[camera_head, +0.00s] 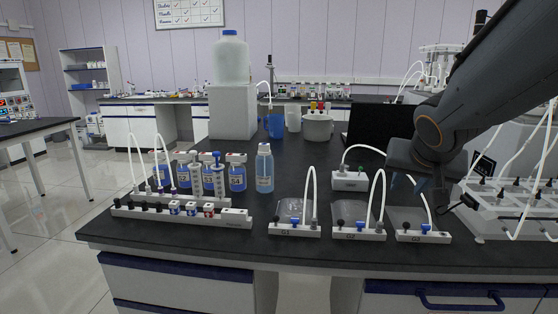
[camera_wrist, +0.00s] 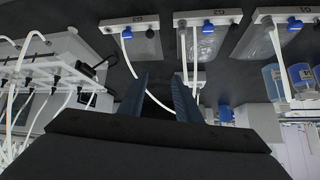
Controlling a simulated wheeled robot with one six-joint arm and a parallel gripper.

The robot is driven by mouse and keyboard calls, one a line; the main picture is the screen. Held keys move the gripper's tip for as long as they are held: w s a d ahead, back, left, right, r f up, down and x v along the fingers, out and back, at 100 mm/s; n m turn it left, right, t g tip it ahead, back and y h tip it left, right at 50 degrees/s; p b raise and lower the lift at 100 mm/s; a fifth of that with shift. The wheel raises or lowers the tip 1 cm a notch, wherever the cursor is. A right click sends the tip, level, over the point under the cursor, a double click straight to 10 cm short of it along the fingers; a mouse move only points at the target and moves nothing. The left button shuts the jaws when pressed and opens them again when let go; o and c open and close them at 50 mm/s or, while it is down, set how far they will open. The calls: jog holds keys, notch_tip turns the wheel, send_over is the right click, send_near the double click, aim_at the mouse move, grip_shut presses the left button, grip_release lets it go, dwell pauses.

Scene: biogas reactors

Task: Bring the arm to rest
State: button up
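My arm reaches in from the upper right in the head view. My gripper (camera_head: 407,182) points down above the right part of the black bench (camera_head: 300,222), near the G1 to G3 modules. In the wrist view my gripper (camera_wrist: 161,78) has its two dark blue fingers apart, with nothing held between them. A white tube shows in the gap, behind the fingers. The fingers look clear of the bench, but the exact height is hard to tell.
White modules (camera_head: 359,234) with tubes line the front edge below my gripper. A tube rack (camera_head: 510,196) stands close on the right. Left are blue-labelled bottles (camera_head: 237,177), a clear bottle (camera_head: 264,168) and a front rack (camera_head: 180,215). A large jug (camera_head: 230,62) stands behind.

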jog(key=s+a+f+n+g+y, duration=0.2)
jog(key=s+f+g, duration=0.6)
jog(key=s+f, duration=0.9)
jog(key=a+f+n+y+b, duration=0.1)
jog(key=a+f+n+b, duration=0.15)
jog(key=a+b, duration=0.4)
jog(key=a+f+n+b, duration=0.2)
jog(key=a+n+b, duration=0.15)
jog(key=a, duration=0.55)
jog(key=d+r+m+p, duration=0.3)
jog(key=d+r+p, duration=0.5)
jog(key=p, duration=0.7)
jog(key=shift+s+d+m+p, duration=0.3)
jog(key=shift+s+d, duration=0.05)
jog(key=shift+s, duration=0.05)
jog(key=shift+d, duration=0.1)
